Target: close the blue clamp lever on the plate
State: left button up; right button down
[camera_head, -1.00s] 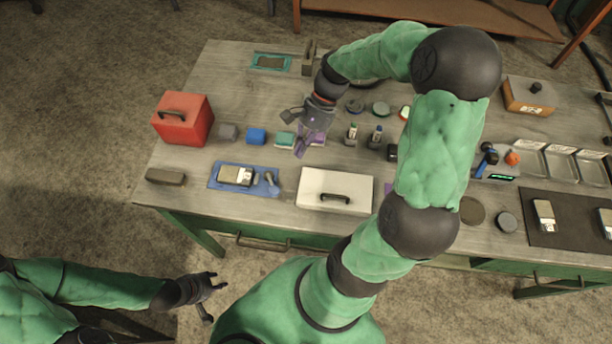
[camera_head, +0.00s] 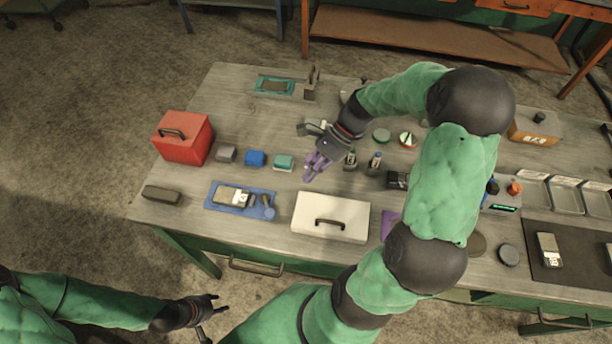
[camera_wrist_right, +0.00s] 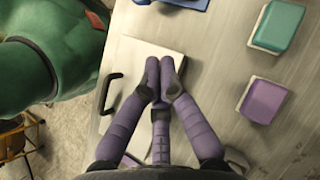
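The blue plate (camera_head: 222,190) lies on the left front of the bench with a pale grey block on it. A short clamp lever (camera_head: 268,211) with a blue round end shows at the plate's right end; its exact position is too small to tell. An edge of blue shows at the top of the right wrist view (camera_wrist_right: 185,4). My right gripper (camera_head: 308,178) is above the bench, right of and behind the plate, apart from it. Its purple fingertips (camera_wrist_right: 162,72) are drawn together with nothing visible between them. My left gripper (camera_head: 214,304) is open and empty, low in front of the bench.
A white box (camera_head: 350,214) with a black handle stands right of the plate. Teal (camera_head: 284,162) and blue (camera_head: 255,158) blocks and a red box (camera_head: 190,135) are behind it. A purple block (camera_wrist_right: 263,100) lies beside the right gripper. Bottles stand farther right.

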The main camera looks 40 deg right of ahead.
aim_at(267, 206)
jog(key=b+x, duration=0.2)
jog(key=x, duration=0.5)
jog(key=shift+d, duration=0.1)
jog(key=a, duration=0.1)
jog(key=a+f+b, duration=0.1)
jog(key=a, duration=0.1)
jog(key=shift+w+a, duration=0.1)
jog(key=shift+w, duration=0.05)
jog(key=shift+a, duration=0.6)
pick_arm(q)
notch_tip(267, 206, down, 4)
jog(key=shift+r, duration=0.15)
jog(key=shift+r, duration=0.1)
